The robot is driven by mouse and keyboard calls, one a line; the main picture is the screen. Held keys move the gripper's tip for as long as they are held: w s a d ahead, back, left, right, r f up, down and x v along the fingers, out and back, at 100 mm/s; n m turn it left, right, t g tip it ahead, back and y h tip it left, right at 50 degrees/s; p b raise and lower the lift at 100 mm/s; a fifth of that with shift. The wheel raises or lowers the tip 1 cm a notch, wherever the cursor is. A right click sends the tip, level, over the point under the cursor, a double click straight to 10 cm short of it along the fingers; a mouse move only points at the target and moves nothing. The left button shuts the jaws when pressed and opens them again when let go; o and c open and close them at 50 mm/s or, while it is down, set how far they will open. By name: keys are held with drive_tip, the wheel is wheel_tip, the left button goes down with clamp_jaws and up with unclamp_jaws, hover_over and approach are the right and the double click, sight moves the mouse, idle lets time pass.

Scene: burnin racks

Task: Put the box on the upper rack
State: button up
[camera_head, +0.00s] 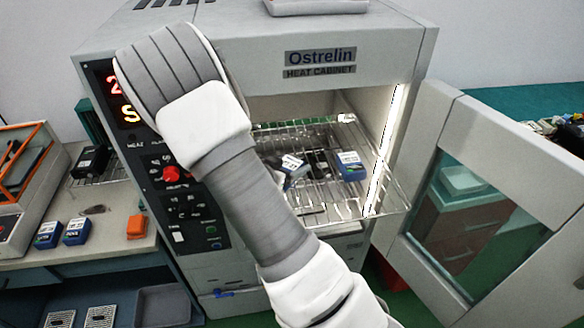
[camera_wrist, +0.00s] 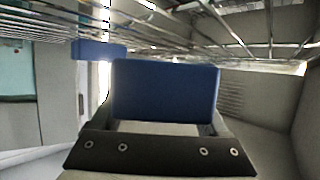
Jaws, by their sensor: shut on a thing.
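A blue box (camera_wrist: 165,90) is between the fingers of my gripper (camera_wrist: 163,125), which is shut on it. In the head view a tilted blue and white box (camera_head: 292,166) shows beside my arm, partly hidden, and it looks like the held one.
Another blue box (camera_head: 350,166) sits on the rack to the right; a blue box against the rack shows in the wrist view (camera_wrist: 98,50). The cabinet door (camera_head: 500,150) stands open at right. The left bench holds two blue boxes (camera_head: 76,231) and an orange box (camera_head: 137,226).

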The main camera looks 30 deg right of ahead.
drive_tip(key=shift+f, duration=0.6)
drive_tip(key=shift+f+b, duration=0.3)
drive_tip(key=shift+f, duration=0.15)
drive_tip(key=shift+s+f, duration=0.15)
drive_tip(key=shift+f, duration=0.05)
